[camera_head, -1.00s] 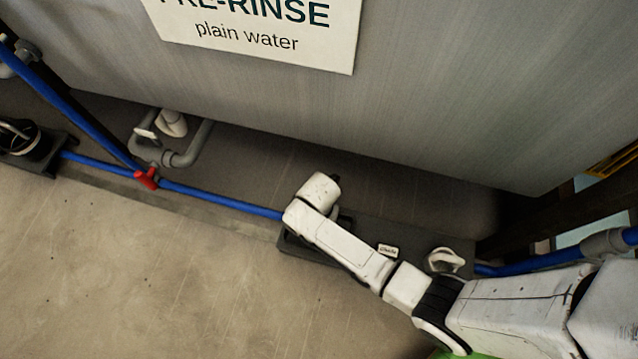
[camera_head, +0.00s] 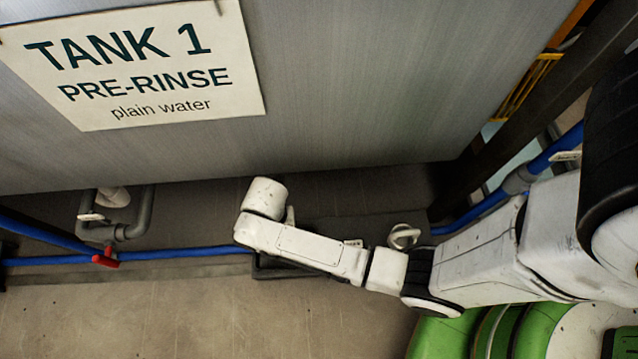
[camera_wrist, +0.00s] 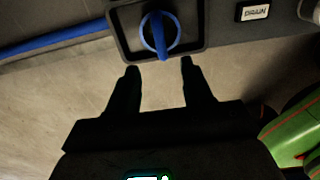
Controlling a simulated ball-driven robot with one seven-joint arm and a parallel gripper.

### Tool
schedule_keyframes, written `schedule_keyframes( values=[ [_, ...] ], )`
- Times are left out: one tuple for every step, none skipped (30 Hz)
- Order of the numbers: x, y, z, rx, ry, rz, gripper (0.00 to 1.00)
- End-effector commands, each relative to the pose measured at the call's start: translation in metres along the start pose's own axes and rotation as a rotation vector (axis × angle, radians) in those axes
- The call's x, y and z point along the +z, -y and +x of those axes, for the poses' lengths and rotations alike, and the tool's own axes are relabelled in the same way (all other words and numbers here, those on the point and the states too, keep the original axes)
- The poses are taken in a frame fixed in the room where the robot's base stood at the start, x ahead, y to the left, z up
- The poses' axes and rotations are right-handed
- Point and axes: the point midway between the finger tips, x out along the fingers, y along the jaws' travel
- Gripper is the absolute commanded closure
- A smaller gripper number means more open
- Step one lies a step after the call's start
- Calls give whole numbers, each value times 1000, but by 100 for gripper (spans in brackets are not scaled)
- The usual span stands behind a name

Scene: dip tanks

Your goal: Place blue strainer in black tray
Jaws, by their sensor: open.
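The blue strainer (camera_wrist: 160,33), round with a narrow blue handle, sits inside the outline of the black tray (camera_wrist: 122,42) at the top of the wrist view. My gripper (camera_wrist: 159,68) is open and empty. Its two dark fingertips point toward the tray's near edge, apart from the strainer in the picture. In the head view, the tray (camera_head: 268,270) is mostly hidden under my white arm. The strainer and my fingers are hidden there.
A large grey tank (camera_head: 350,90) with a "TANK 1 PRE-RINSE" sign (camera_head: 145,60) stands behind. A blue pipe (camera_head: 180,252) with a red valve (camera_head: 105,258) runs along the floor. The front floor (camera_head: 200,320) is clear.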

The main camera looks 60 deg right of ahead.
Motion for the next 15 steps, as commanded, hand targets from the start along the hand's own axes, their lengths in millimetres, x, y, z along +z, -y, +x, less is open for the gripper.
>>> schedule_keyframes(
  values=[
    [0, 1, -1, 1, 0, 16, 50],
    [0, 2, -2, 2, 0, 32, 50],
    [0, 4, -3, 3, -1, 64, 50],
    [0, 6, -5, 5, -1, 96, 50],
    [-1, 9, -7, 7, -1, 135, 50],
    [-1, 13, -10, 10, -1, 195, 50],
    [-1, 17, -13, 13, -2, 248, 50],
    [-1, 20, -16, 15, -2, 304, 50],
    [-2, 26, -21, 18, -3, 383, 50],
    [-2, 30, -25, 22, -3, 443, 50],
    [-2, 34, -28, 25, -4, 504, 50],
    [-2, 40, -33, 27, -5, 586, 50],
    [-2, 44, -37, 30, -6, 648, 50],
    [-3, 48, -40, 32, -6, 711, 50],
    [-3, 54, -46, 36, -7, 792, 50]
  ],
)
